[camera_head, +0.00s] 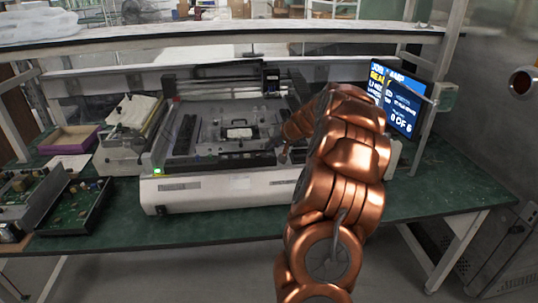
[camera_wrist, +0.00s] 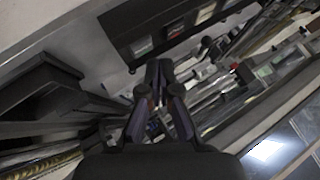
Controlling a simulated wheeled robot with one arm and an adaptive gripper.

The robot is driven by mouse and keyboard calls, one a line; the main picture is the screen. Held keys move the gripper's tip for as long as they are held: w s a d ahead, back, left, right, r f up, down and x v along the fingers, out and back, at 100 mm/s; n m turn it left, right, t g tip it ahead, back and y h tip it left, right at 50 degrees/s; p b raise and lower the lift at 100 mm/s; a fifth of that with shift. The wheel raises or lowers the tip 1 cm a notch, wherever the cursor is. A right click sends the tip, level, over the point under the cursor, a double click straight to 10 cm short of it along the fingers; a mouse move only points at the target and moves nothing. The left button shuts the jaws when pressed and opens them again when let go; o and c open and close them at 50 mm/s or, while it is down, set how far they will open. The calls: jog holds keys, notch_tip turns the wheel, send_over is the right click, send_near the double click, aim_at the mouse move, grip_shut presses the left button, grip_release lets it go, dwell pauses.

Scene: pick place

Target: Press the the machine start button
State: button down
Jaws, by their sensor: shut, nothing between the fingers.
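The machine (camera_head: 220,188) is a white and black benchtop unit with an open bed and a gantry, standing on the green workbench. A small square green-lit button (camera_head: 158,171) sits at the left end of its front panel. My gripper (camera_head: 284,157) is at the right part of the machine, over or near its front rail, well to the right of the green button. In the wrist view my gripper (camera_wrist: 158,75) is shut with nothing between its fingers, above dark rails and machine parts. I cannot make out the green button in the wrist view. My arm hides the machine's right end.
A monitor (camera_head: 398,98) with job text stands at the right. An open tray of circuit boards (camera_head: 75,215) and a purple-edged box (camera_head: 68,140) lie at the left. A shelf (camera_head: 200,38) runs above the machine. Space before the green button is clear.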

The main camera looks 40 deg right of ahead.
jog(key=shift+f+b, duration=0.25)
jog(key=shift+b, duration=0.05)
jog(key=shift+f, duration=0.2)
jog(key=shift+f+b, duration=0.4)
jog(key=shift+b, duration=0.25)
dwell(0.7)
jog(key=shift+r, duration=0.85)
